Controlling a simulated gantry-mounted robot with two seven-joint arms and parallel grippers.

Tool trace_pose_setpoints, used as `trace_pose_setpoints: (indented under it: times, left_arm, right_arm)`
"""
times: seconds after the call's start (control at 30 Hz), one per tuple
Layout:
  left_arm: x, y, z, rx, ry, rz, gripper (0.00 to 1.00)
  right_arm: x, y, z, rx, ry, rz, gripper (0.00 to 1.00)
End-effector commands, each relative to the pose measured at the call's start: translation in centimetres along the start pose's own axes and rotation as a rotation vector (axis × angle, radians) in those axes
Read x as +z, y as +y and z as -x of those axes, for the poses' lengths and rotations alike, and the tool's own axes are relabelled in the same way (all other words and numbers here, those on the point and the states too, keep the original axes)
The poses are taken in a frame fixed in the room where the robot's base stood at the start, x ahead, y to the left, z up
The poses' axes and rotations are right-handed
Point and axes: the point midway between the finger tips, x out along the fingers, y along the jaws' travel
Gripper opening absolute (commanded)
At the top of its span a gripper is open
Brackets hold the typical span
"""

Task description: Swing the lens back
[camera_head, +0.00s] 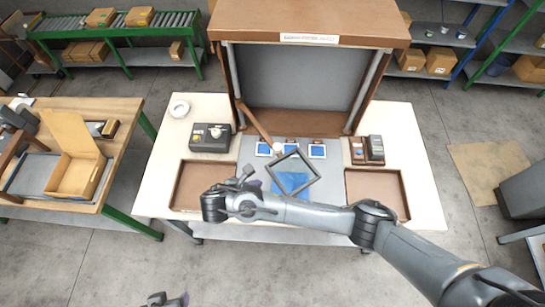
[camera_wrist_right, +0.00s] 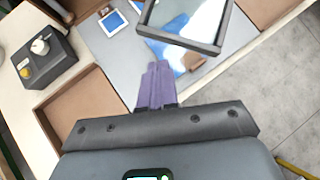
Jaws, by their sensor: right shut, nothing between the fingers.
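The lens (camera_head: 293,173) is a square pane in a dark frame on a brown swing arm (camera_head: 256,124). It sits tilted over a blue sheet (camera_head: 290,183) at the middle of the table. In the right wrist view the lens (camera_wrist_right: 187,18) lies just beyond my fingertips. My right gripper (camera_head: 247,173) is left of the lens in the head view, apart from it. Its purple fingers (camera_wrist_right: 155,82) are shut and empty in the wrist view. My left gripper (camera_head: 166,300) only partly shows at the bottom edge, too little to tell its jaws.
Small blue-framed tiles (camera_head: 317,151) lie behind the lens. Brown trays (camera_head: 200,178) flank the work area. A dark control box (camera_head: 210,138) with a knob stands at left, two small boxes (camera_head: 367,150) at right. A large brown hood (camera_head: 310,20) rises behind.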

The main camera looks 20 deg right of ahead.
Motion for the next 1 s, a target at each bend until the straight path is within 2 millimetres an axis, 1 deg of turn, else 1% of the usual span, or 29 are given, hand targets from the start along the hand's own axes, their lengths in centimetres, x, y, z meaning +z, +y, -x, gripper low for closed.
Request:
trace_pose_setpoints:
  times: [0.03, 0.1, 0.13, 0.23, 0.37, 0.57, 0.7, 0.87, 1.0]
  left_arm:
    - [0.1, 0.1, -0.5, 0.001, 0.000, 0.000, 0.59]
    - [0.2, 0.1, -0.6, 0.003, 0.000, 0.001, 0.59]
    - [0.2, 0.2, -0.6, 0.003, 0.000, 0.001, 0.59]
    - [0.2, 0.2, -0.6, 0.005, 0.000, 0.002, 0.59]
    - [0.1, 0.2, -0.4, 0.004, 0.000, 0.002, 0.59]
    - [-0.1, 0.1, 0.2, 0.004, 0.000, 0.001, 0.59]
    - [-0.2, 0.1, 0.6, 0.002, 0.000, -0.001, 0.59]
    - [-0.2, 0.0, 0.9, -0.001, 0.000, -0.004, 0.59]
    - [-0.4, -0.1, 1.6, -0.004, -0.001, -0.007, 0.59]
  right_arm:
    - [1.4, 1.0, 0.3, 0.020, -0.022, -0.018, 0.00]
    - [2.8, 1.8, 0.8, 0.036, -0.039, -0.038, 0.00]
    - [3.2, 2.0, 0.9, 0.041, -0.044, -0.043, 0.00]
    - [4.2, 2.5, 1.0, 0.051, -0.054, -0.055, 0.00]
    - [4.5, 2.7, 0.1, 0.052, -0.056, -0.058, 0.00]
    - [4.7, 2.8, -3.0, 0.051, -0.056, -0.058, 0.00]
    - [4.9, 2.9, -5.7, 0.050, -0.056, -0.059, 0.00]
    - [5.0, 3.1, -8.5, 0.052, -0.055, -0.059, 0.00]
    - [6.5, 3.0, -9.8, 0.052, -0.054, -0.060, 0.00]
